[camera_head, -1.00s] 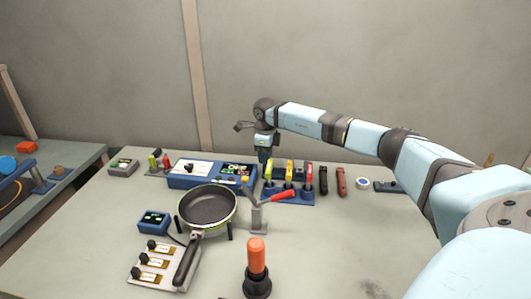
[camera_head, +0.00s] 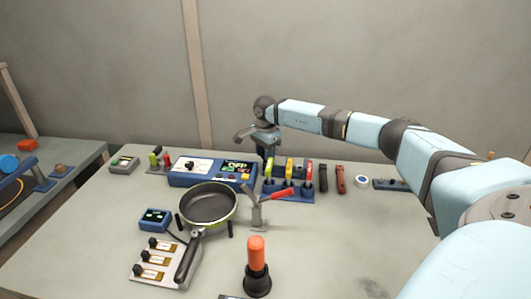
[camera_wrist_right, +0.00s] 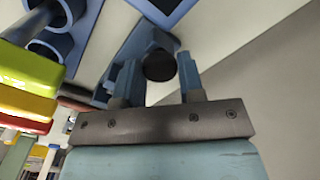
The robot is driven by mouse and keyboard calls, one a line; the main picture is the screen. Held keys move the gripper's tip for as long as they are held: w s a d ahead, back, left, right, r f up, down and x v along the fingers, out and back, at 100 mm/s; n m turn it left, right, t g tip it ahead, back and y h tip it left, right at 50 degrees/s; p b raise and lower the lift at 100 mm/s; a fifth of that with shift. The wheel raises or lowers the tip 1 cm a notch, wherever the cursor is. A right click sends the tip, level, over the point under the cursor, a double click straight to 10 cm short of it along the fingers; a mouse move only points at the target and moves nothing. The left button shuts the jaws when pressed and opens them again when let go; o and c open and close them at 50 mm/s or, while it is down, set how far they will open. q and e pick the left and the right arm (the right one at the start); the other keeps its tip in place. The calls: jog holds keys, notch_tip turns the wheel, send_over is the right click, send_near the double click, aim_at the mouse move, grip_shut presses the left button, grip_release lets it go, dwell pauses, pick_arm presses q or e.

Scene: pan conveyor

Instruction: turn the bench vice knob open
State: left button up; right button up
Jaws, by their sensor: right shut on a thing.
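My right gripper (camera_wrist_right: 158,82) shows in the right wrist view with one finger on each side of a round black knob (camera_wrist_right: 158,66). It is shut on this knob, which sits against a blue vice body (camera_wrist_right: 140,40). In the head view my right gripper (camera_head: 266,149) points down at the back of the table, behind the tool rack. Only a little dark blue shows under it there, and the knob is hidden. My left gripper is in neither view.
A blue console (camera_head: 200,180) with a lit display stands left of my right gripper. A blue rack (camera_head: 290,194) with coloured handles stands in front. The front right table is mostly clear.

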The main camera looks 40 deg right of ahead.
jog(key=n, duration=0.6)
jog(key=shift+n, duration=0.3)
jog(key=n, duration=0.6)
jog(key=shift+b, duration=0.35)
jog(key=o, duration=0.9)
notch_tip(320, 180, up, 14)
jog(key=shift+f+p, duration=0.1)
jog(key=shift+p, duration=0.35)
